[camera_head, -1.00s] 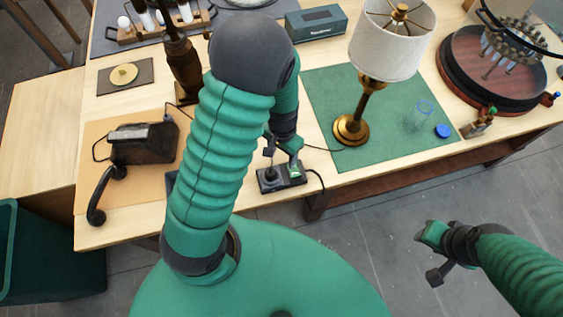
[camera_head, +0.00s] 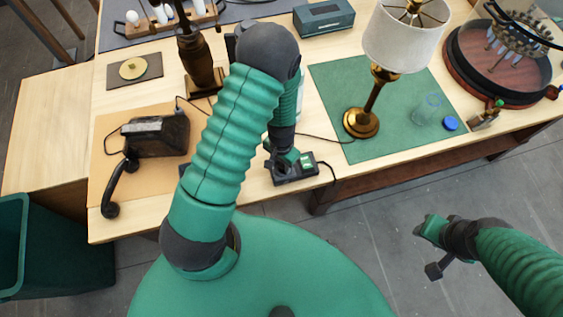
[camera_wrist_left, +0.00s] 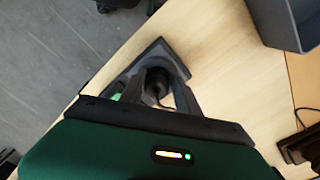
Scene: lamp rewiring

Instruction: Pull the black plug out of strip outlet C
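The dark power strip (camera_head: 298,178) lies at the table's front edge, with a green-marked part at its right end. A black plug (camera_wrist_left: 157,82) stands in it in the left wrist view. I cannot read the outlet letters. My left gripper (camera_head: 279,163) is low over the strip's left part. In the left wrist view, my left gripper's fingers (camera_wrist_left: 158,92) are on both sides of the plug, apart, with small gaps seeming to show. The head view mostly hides the plug behind the gripper. My right gripper (camera_head: 427,249) is open and empty, off the table at the right.
A brass lamp (camera_head: 362,122) with a white shade stands on a green mat (camera_head: 333,90). A cord runs from the lamp base towards the strip.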

